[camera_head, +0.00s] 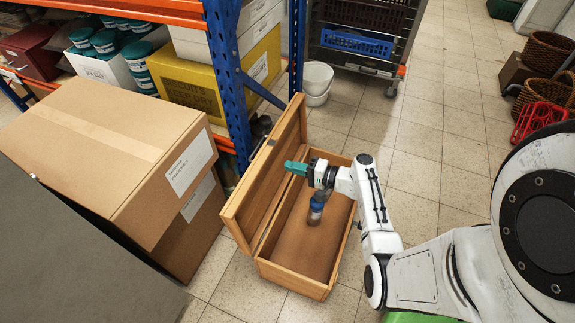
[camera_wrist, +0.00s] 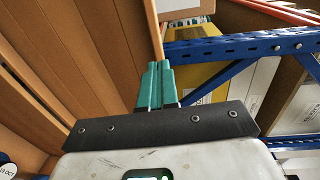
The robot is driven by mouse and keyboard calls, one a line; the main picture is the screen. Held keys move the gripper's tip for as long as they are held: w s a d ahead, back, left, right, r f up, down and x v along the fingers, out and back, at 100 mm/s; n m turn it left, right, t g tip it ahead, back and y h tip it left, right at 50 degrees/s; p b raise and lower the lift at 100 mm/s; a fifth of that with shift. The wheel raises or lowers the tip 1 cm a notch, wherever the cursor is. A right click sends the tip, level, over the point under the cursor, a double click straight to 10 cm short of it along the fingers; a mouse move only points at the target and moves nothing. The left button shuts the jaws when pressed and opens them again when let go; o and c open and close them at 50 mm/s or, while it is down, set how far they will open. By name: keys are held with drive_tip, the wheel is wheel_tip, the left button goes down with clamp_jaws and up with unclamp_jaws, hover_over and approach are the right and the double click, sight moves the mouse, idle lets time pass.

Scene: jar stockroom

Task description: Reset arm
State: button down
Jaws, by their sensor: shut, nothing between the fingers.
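My white arm reaches from the right over an open wooden chest (camera_head: 345,218). My gripper (camera_head: 294,167) has green fingers and is above the chest, near its raised lid (camera_head: 262,187). In the wrist view the green fingers (camera_wrist: 155,85) are together with nothing between them. A jar with a blue lid (camera_head: 316,206) stands inside the chest, below my wrist; its top is partly hidden by my arm. In the wrist view, a round white lid or label edge with lettering (camera_wrist: 7,168) shows at the lower left.
Stacked cardboard boxes (camera_head: 120,145) stand left of the chest. A blue and orange shelf rack (camera_head: 228,80) with tubs and a yellow box (camera_head: 190,84) is behind. A cart with a blue crate (camera_head: 357,43) stands at the back.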

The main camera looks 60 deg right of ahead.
drive_tip(key=s, duration=0.7)
drive_tip(key=shift+s+d+r, duration=0.2)
drive_tip(key=shift+d+r, duration=0.1)
